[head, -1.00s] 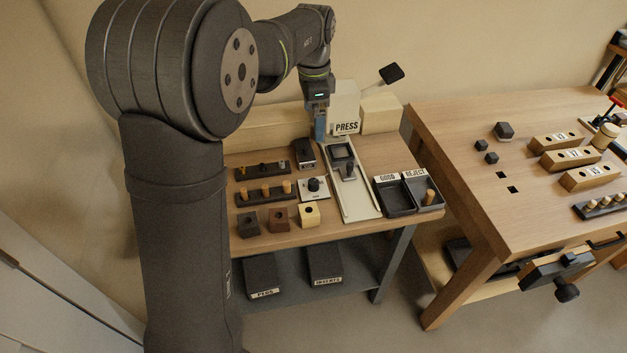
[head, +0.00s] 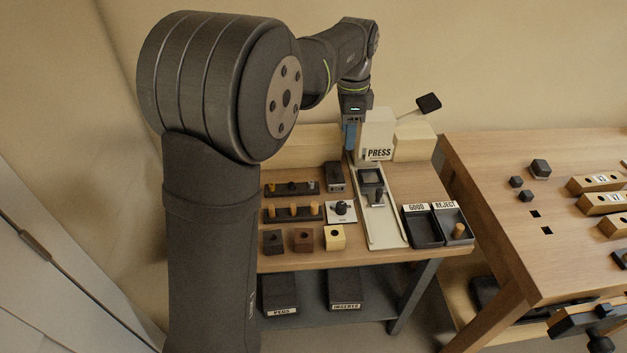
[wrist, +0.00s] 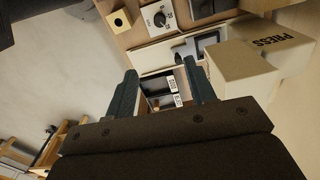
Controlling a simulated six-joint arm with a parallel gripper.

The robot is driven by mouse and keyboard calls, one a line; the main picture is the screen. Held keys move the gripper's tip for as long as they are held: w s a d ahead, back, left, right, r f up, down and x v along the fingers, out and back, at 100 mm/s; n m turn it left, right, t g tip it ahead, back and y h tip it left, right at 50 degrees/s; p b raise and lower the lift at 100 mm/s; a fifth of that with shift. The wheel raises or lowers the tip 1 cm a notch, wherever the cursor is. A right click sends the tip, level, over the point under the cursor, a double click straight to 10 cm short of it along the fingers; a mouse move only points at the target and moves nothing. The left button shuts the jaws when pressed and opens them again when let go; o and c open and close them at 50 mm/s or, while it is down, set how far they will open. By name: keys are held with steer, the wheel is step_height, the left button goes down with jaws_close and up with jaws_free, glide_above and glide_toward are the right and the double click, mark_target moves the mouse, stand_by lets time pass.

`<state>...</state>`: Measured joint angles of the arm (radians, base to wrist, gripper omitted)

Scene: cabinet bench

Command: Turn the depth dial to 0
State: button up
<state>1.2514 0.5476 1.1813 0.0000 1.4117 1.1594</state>
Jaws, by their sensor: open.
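The dial, a black round knob on a small white plate (head: 341,220), sits on the small bench left of the pale slide track. I take it for the depth dial. It also shows at the top of the wrist view, knob and white plate (wrist: 160,17), with scale marks too small to read. My gripper (head: 351,150) hangs beside the PRESS block, behind the dial and above the bench. In the wrist view my gripper (wrist: 160,76) is open, its two dark fingers apart with nothing between them. The dial lies beyond the fingertips, untouched.
The PRESS block (head: 377,130) with its black-ended lever (head: 428,102) stands close right of my gripper. The track (head: 385,230) holds a dark fixture. Peg racks (head: 292,212) stand left of the dial, drilled blocks (head: 303,240) in front, GOOD and REJECT trays (head: 422,230) right.

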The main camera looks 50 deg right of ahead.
mark_target(341, 204)
step_height(341, 204, down, 25)
steer(key=m, duration=0.8)
steer(key=c, duration=1)
